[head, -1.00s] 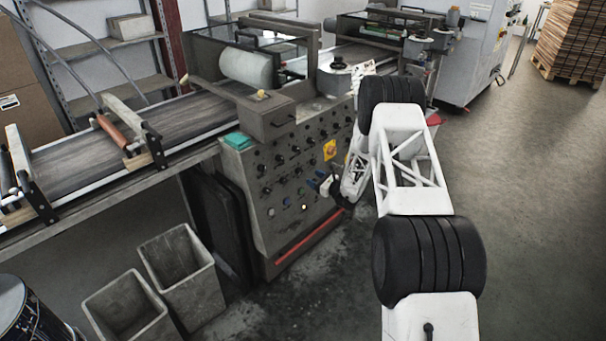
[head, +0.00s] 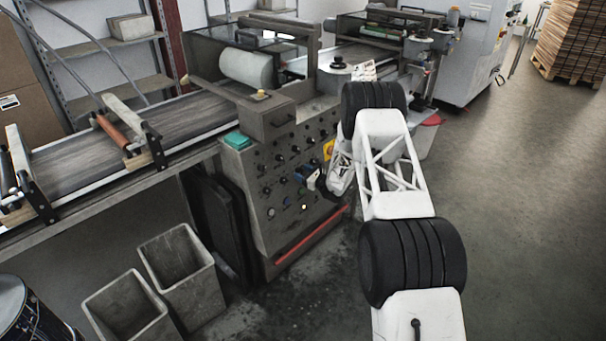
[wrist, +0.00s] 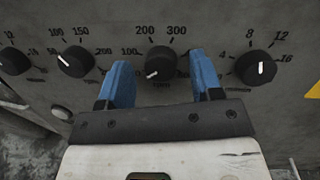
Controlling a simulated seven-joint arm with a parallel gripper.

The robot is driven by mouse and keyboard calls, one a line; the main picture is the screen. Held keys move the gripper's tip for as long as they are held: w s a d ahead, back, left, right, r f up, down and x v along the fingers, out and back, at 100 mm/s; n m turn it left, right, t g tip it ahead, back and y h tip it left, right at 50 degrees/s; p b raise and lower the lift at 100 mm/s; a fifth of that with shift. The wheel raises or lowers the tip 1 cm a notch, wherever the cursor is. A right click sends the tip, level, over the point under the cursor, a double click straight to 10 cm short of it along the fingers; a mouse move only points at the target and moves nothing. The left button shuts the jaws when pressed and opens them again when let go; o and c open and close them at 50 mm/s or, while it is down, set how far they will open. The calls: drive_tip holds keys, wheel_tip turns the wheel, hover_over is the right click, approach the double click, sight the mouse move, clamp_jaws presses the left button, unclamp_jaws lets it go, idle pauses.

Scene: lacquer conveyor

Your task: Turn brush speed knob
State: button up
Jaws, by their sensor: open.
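A black round knob (wrist: 161,63) with a white pointer line sits on the grey control panel (wrist: 110,18), in the middle of the wrist view. Numbers 100, 200 and 300 are printed around it, and its name label below is too blurred to read. The pointer aims to the lower left. My gripper (wrist: 159,62) is open, with one blue finger on each side of this knob and a visible gap on both sides. In the head view my gripper (head: 311,179) is at the front of the machine's panel (head: 256,222), partly hidden by my arm.
Another black knob (wrist: 76,61) is left of the fingers, and one (wrist: 256,68) is close to the right finger. A conveyor belt (head: 185,117) runs across the machine. Two grey bins (head: 180,270) stand on the floor at its left. The floor at the right is clear.

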drive_tip(key=c, duration=0.9)
drive_tip(key=shift+m, duration=0.4)
drive_tip(key=m+t, duration=0.1)
drive_tip(key=m, duration=0.3)
drive_tip(key=shift+a+m+h, duration=0.1)
drive_tip(key=shift+m+h, duration=0.3)
drive_tip(key=m+t+h, duration=0.1)
drive_tip(key=m, duration=0.5)
drive_tip(key=shift+s, duration=0.1)
drive_tip(key=m+h, duration=0.1)
drive_tip(key=m, duration=0.4)
drive_tip(key=shift+m, duration=0.3)
drive_tip(key=m+h, duration=0.1)
drive_tip(key=m, duration=0.4)
drive_tip(key=shift+a+m+h, duration=0.1)
drive_tip(key=shift+m+h, duration=0.2)
drive_tip(key=shift+h, duration=0.1)
